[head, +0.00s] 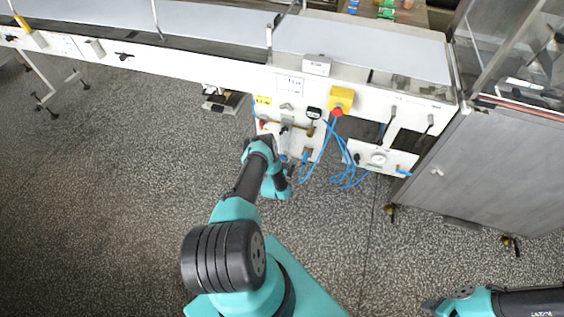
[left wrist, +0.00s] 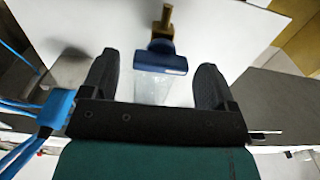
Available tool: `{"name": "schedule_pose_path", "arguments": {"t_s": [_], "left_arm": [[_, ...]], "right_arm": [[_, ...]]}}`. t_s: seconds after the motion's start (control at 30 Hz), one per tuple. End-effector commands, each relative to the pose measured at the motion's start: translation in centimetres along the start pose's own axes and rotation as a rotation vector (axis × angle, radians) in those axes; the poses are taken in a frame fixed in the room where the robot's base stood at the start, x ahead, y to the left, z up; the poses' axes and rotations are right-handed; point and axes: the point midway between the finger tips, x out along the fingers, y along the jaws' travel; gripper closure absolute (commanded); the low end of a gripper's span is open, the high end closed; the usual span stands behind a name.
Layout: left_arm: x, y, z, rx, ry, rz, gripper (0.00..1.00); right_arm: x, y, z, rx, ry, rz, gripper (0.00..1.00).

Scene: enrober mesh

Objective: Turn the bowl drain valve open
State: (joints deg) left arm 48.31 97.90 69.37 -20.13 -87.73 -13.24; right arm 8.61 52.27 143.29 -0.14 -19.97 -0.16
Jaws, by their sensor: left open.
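A valve with a blue handle (left wrist: 160,58) and a brass stem (left wrist: 168,20) stands out from a white panel in the left wrist view. I take it for the drain valve. My left gripper (left wrist: 156,70) is open, with one dark finger on each side of the blue handle. I see gaps between the handle and both fingers. A clear, see-through part lies below the handle. In the head view my left gripper (head: 289,168) is at the front of the white panel, small and partly hidden by my wrist. My right gripper (head: 434,303) is at the bottom right, far from the panel.
The white machine panel (head: 285,92) carries a red button on a yellow box (head: 341,99), gauges and levers. Blue hoses (head: 345,178) hang right of my left gripper; blue tubing also shows in the wrist view (left wrist: 55,108). A steel cabinet (head: 480,165) stands at right. The speckled floor is open.

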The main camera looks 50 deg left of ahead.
Motion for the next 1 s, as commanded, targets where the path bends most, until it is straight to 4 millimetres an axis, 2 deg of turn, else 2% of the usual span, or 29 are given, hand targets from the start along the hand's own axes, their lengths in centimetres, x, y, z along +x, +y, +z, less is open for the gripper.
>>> {"name": "schedule_pose_path", "arguments": {"t_s": [0.07, 0.6, 1.0], "left_arm": [[-0.02, 0.00, 0.01, 0.000, 0.000, 0.000, 0.19], [-0.05, -0.01, 0.01, 0.000, 0.000, 0.000, 0.68], [-0.05, 0.02, 0.02, 0.057, 0.000, 0.000, 0.68]], "right_arm": [[0.00, 0.00, 0.00, 0.000, 0.000, 0.000, 0.57], [0.00, 0.00, 0.00, 0.000, 0.000, 0.000, 0.57], [0.00, 0.00, 0.00, 0.000, 0.000, 0.000, 0.57]]}}
